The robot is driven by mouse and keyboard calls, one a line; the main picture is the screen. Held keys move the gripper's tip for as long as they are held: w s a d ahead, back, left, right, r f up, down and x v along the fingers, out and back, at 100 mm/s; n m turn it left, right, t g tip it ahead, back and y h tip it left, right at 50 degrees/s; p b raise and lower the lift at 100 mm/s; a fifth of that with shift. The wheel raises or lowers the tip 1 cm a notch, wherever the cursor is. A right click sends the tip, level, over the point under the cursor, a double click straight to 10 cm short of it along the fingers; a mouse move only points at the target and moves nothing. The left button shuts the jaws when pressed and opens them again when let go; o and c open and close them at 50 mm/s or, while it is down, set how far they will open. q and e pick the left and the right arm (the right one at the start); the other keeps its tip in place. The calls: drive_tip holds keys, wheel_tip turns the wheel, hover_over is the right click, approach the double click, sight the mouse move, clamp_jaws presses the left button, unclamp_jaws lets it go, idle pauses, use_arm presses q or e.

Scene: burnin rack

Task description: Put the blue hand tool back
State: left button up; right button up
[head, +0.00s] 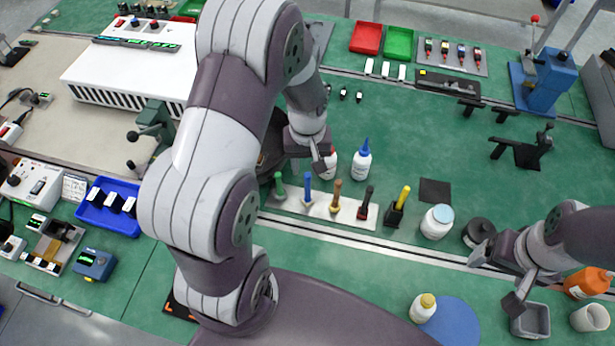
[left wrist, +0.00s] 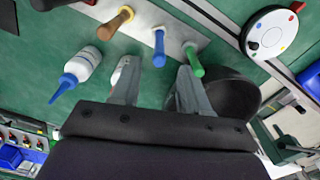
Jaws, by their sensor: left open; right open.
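The blue hand tool (head: 308,188) stands upright at the white rack strip (head: 320,208), between the green tool (head: 279,186) and the brown tool (head: 336,194). My left gripper (head: 316,160) is open just behind the rack. In the left wrist view, the blue tool (left wrist: 159,48) lies ahead of the gap between my open fingers (left wrist: 158,90), apart from them, and nothing is seen held. The green tool (left wrist: 193,60) is close to one finger. My right gripper (head: 498,276) is open and empty at the front right.
A blue-tipped bottle (head: 361,162) and a partly hidden bottle (head: 331,162) stand by my left gripper. A dark red tool (head: 367,203) and a yellow tool (head: 401,200) stand to the right. A white jar (head: 437,222) and grey bin (head: 530,320) are near my right gripper.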

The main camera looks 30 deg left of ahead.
use_arm(q)
wheel_tip(320, 180, up, 2)
drive_tip(key=shift+r, duration=0.1)
drive_tip(key=s+d+r+m+t, duration=0.1)
drive_tip(key=s+d+r+m, duration=0.4)
drive_tip(key=s, duration=0.3)
drive_tip(key=shift+s+r+m, duration=0.3)
drive_tip(key=shift+r+m, duration=0.1)
drive_tip(key=shift+m, duration=0.3)
drive_tip(key=shift+s+d, duration=0.1)
